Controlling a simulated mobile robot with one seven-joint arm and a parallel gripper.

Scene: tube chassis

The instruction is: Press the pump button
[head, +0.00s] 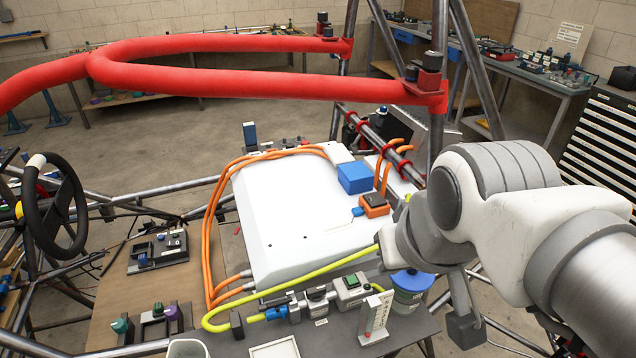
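A small grey box with a green button (351,281) on top stands on the dark bench in front of the white casing; it looks like the pump button, though I cannot read a label. A metal pump-like fitting (317,299) with blue connectors sits just left of it, joined to a yellow-green hose (290,292). My arm reaches in from the right, with its wrist above and to the right of the button. A dark grey end part of my gripper (465,325) hangs right of the button, apart from it. Its fingers cannot be made out clearly.
A clear container with a blue lid (412,282) and a white upright gauge plate (376,314) stand close to the button. The large white casing (300,215) is behind, with orange cables (208,240). A red padded tube (250,82) crosses above. A steering wheel (55,205) is at left.

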